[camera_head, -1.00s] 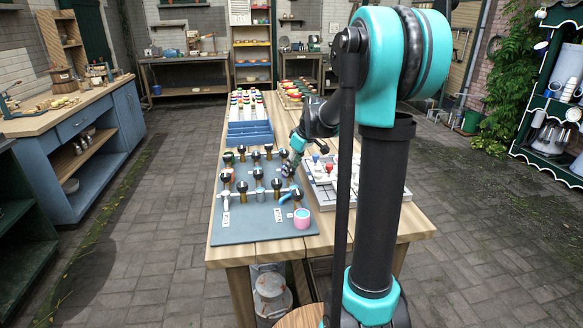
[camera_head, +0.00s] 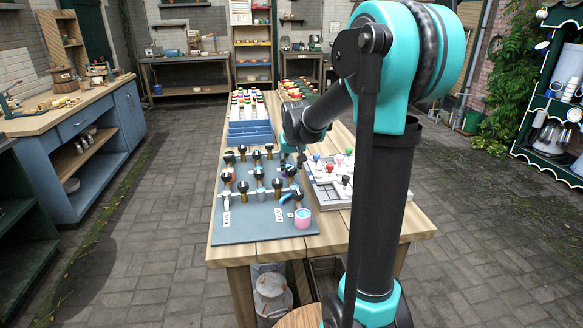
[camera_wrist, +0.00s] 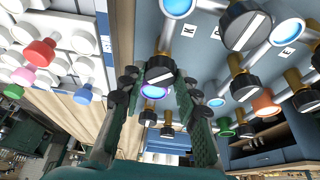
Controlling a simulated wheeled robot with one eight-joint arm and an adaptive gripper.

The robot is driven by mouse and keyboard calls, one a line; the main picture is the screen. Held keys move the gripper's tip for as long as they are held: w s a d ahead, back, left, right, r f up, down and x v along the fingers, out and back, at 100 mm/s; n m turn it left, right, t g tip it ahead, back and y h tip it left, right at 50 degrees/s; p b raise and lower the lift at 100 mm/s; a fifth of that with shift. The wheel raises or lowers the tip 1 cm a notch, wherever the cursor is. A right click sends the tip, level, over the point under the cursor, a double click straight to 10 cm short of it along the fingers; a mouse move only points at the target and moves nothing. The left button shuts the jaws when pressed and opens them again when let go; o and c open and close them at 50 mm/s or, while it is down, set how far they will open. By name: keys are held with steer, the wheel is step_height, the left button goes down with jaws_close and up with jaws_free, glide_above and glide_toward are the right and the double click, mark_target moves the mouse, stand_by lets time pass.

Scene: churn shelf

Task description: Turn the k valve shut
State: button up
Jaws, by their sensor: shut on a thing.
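A dark blue-grey valve board (camera_head: 250,226) lies on the wooden table, bearing several black knobs on brass stems and white pipes. In the wrist view, a black knob (camera_wrist: 160,70) with a white stripe sits between the two fingertips of my gripper (camera_wrist: 158,80). The gripper is shut on this knob. A small label that looks like K (camera_wrist: 189,28) is beside its stem.
Other knobs (camera_wrist: 244,25) stand close by on the right. A grey tray (camera_head: 328,198) with coloured knobs lies right of the board. Blue bins (camera_head: 250,133) stand behind it. A pink and blue cup-like piece (camera_head: 302,217) is at the board's front right corner.

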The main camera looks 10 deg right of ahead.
steer(key=m+h, duration=0.1)
steer(key=m, duration=0.3)
steer(key=shift+a+m+h, duration=0.15)
steer(key=shift+m+h, duration=0.15)
steer(key=shift+h, duration=0.1)
steer(key=shift+w+m+g+h, duration=0.1)
steer(key=shift+m+g+h, duration=0.55)
steer(key=shift+m, duration=1.35)
steer(key=o, duration=1.2)
steer(key=shift+c, duration=0.2)
steer(key=v, duration=1.2)
steer(key=shift+w+a, duration=0.1)
